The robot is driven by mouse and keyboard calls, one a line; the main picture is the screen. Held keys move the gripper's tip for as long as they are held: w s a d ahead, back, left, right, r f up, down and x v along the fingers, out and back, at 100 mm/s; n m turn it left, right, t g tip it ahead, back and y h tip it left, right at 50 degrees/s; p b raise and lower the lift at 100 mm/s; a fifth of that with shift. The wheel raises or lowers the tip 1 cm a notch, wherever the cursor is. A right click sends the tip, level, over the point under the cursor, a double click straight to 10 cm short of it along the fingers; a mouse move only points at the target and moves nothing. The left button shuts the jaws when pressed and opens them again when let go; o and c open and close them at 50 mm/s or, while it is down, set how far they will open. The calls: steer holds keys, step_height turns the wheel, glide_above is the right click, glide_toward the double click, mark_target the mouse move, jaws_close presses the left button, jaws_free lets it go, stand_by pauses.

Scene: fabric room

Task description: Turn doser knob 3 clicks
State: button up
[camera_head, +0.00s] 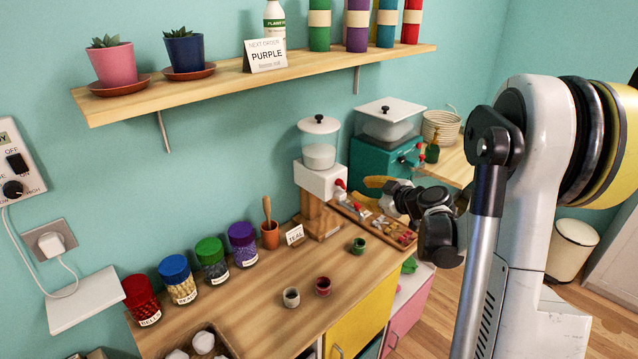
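The doser (320,180) is a white box with a clear, lidded hopper of white material, on a wooden stand at the back of the counter. A small red knob (340,184) shows on its right front. My gripper (384,196) is dark and reaches in from the right above the wooden tray, a little right of the red knob. It appears apart from the knob. Its fingertips are small and partly lost against the tray, so whether it is open is unclear. A curved yellow piece (377,181) shows by the gripper; what it belongs to is unclear.
A teal machine (370,164) with a hopper stands behind the gripper. A wooden tray (374,229) of small items lies below it. Small cups, including a green one (358,245) and a dark red one (323,286), stand on the counter (262,300). Several lidded jars line the wall.

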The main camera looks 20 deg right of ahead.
mark_target(343, 184)
steer(key=b+x, duration=0.3)
steer(key=x, duration=0.7)
steer(key=shift+w+a, duration=0.1)
steer(key=shift+w, duration=0.3)
jaws_close()
steer(key=shift+s+r, duration=0.1)
